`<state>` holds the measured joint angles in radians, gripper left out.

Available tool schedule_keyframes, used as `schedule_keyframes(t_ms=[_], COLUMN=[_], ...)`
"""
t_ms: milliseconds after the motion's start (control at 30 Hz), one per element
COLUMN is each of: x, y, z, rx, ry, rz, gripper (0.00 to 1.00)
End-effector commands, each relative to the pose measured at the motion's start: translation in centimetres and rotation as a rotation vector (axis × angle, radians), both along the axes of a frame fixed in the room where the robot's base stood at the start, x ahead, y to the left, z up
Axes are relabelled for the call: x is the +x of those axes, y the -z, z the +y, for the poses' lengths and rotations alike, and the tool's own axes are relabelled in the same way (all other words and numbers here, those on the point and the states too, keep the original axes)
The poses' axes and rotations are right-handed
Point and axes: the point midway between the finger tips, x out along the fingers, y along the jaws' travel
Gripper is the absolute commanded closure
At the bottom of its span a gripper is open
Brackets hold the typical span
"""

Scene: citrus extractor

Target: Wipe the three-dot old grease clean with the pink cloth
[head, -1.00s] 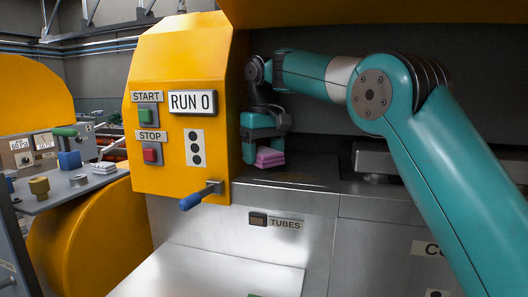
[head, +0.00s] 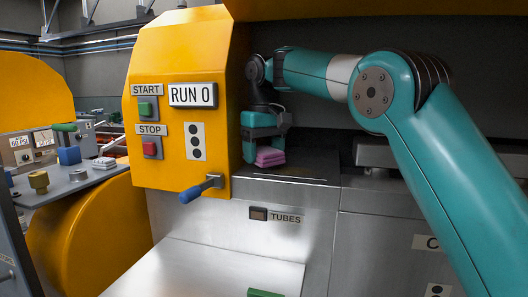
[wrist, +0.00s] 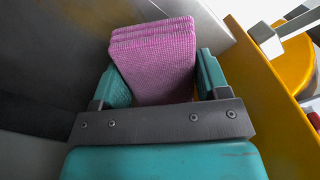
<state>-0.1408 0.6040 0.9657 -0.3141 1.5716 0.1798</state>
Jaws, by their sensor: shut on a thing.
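The pink cloth (head: 270,157) is folded into a thick pad in the recess right of the yellow cabinet. It also shows in the wrist view (wrist: 152,62), between the two teal fingers. My gripper (head: 264,148) is shut on the cloth, pointing down, with the cloth at or very near the dark steel ledge (head: 300,172). I cannot tell whether it touches. I cannot make out the grease itself. A plate with three black dots (head: 195,141) is on the front of the yellow cabinet.
The yellow cabinet (head: 165,75) stands close left of my gripper, with a START button (head: 146,110), a STOP button (head: 151,148) and a blue-handled lever (head: 200,189). A dark wall closes the recess behind. A side bench (head: 75,184) holds small items at far left.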

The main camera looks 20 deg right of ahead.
Motion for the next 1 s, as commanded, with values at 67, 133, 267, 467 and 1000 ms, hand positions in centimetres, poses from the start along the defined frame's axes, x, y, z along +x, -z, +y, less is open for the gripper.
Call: schedule_keyframes(t_ms=[67,133,267,467,1000], x=[-0.3,-0.7,-1.4,-1.8,-3.7], y=[0.2,0.2,0.2,0.0,0.0], z=[-0.5,-1.1,-2.2,-2.9,-5.7], rx=[0.0,0.0,-0.001,-0.001,-0.001], ry=[0.001,0.004,0.006,0.004,0.005], rz=[-0.001,-0.001,-0.001,0.0,0.001], gripper=[0.57,0.57,0.57,0.57,0.57])
